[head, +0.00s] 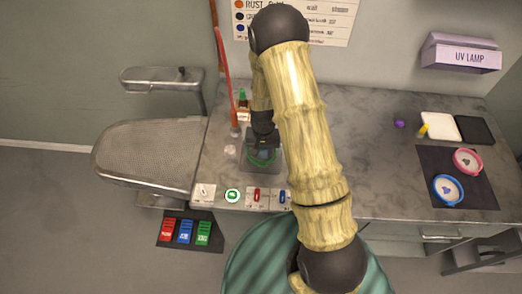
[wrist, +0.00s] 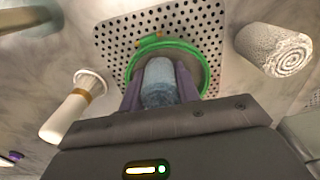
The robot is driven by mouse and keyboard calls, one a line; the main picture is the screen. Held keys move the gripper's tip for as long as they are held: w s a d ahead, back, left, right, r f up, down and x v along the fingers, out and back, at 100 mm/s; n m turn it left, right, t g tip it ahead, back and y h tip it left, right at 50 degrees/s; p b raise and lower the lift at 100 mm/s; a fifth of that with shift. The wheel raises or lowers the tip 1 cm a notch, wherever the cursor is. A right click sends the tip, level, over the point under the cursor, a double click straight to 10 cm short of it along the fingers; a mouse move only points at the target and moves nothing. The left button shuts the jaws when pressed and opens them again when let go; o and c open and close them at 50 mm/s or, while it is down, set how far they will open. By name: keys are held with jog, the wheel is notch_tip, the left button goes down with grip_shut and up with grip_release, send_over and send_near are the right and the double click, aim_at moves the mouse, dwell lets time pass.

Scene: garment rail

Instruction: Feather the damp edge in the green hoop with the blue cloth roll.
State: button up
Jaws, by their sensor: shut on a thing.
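My gripper (wrist: 160,100) is shut on the blue cloth roll (wrist: 159,78), which stands out between the dark fingers in the wrist view. The green hoop (wrist: 206,66) lies on a perforated plate (wrist: 120,32), and the roll's end shows over its inside. I cannot tell whether the roll touches the fabric; the damp edge is hidden by the roll and fingers. In the head view my gripper (head: 262,146) is right above the green hoop (head: 260,163), and my arm covers part of that area.
A whitish cloth roll (wrist: 275,48) lies right of the plate, and a white-and-tan tool (wrist: 70,108) lies left. A bottle (head: 243,106) and red hose (head: 228,85) stand behind. Blue (head: 447,190) and pink hoops (head: 467,161) rest on a dark mat. The right-centre counter is clear.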

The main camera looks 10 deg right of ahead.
jog(key=shift+w+d+f, duration=0.1)
jog(key=shift+w+d, duration=0.05)
jog(key=shift+d, duration=0.35)
jog(key=shift+w, duration=0.1)
dwell(0.3)
jog(key=shift+w+d, duration=0.35)
jog(key=shift+w, duration=0.05)
notch_tip(320, 180, up, 7)
jog(key=p, duration=0.5)
dwell(0.5)
dwell(0.5)
